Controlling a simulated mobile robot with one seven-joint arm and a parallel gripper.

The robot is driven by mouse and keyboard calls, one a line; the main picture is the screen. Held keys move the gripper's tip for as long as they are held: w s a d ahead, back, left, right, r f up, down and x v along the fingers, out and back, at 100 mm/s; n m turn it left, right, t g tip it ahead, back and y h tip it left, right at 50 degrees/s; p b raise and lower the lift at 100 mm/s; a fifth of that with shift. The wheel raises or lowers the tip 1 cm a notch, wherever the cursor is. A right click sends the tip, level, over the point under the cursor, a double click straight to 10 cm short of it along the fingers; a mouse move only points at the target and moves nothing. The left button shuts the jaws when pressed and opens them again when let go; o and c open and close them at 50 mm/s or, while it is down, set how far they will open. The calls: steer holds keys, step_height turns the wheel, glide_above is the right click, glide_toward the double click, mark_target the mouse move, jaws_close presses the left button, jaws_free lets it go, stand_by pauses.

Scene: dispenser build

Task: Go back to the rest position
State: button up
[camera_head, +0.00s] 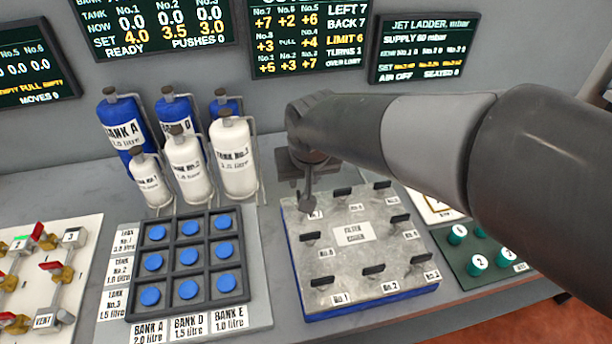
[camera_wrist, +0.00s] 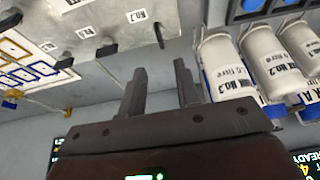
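My gripper (camera_head: 307,192) is above the back left corner of the grey filter block (camera_head: 340,278), at the end of my arm, which reaches in from the right. In the wrist view my gripper (camera_wrist: 160,78) shows two dark fingers standing apart with nothing between them. The wrist picture is turned over, with the filter block (camera_wrist: 80,25) at upper left. The white tank No.3 (camera_head: 233,165) stands to the left of my gripper and also shows in the wrist view (camera_wrist: 228,75). The head view does not clearly show the gap between the fingers.
Blue bank bottles (camera_head: 122,125) and white tanks stand at the back. A tray of blue buttons (camera_head: 188,258) is at front centre left. A valve board (camera_head: 40,275) lies at far left. A green board with teal knobs (camera_head: 480,257) lies at right. Display screens hang behind.

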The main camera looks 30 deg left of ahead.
stand_by(0.3)
steer(key=w+d+r+m+t+h, duration=0.1)
steer(key=w+d+r+m, duration=0.1)
steer(key=d, duration=0.9)
steer(key=w+d+r+m+t+h, duration=0.1)
steer(key=w+d+r+m, duration=0.15)
steer(key=d, duration=0.75)
steer(key=s+d+m, duration=0.2)
steer(key=s+d, duration=0.3)
steer(key=d, duration=0.5)
steer(key=s+d+m+h, duration=0.1)
steer(key=s+d, duration=0.3)
steer(key=d, duration=0.7)
steer(key=shift+s+m, duration=0.35)
steer(key=shift+m, duration=0.4)
steer(key=shift+w, duration=0.1)
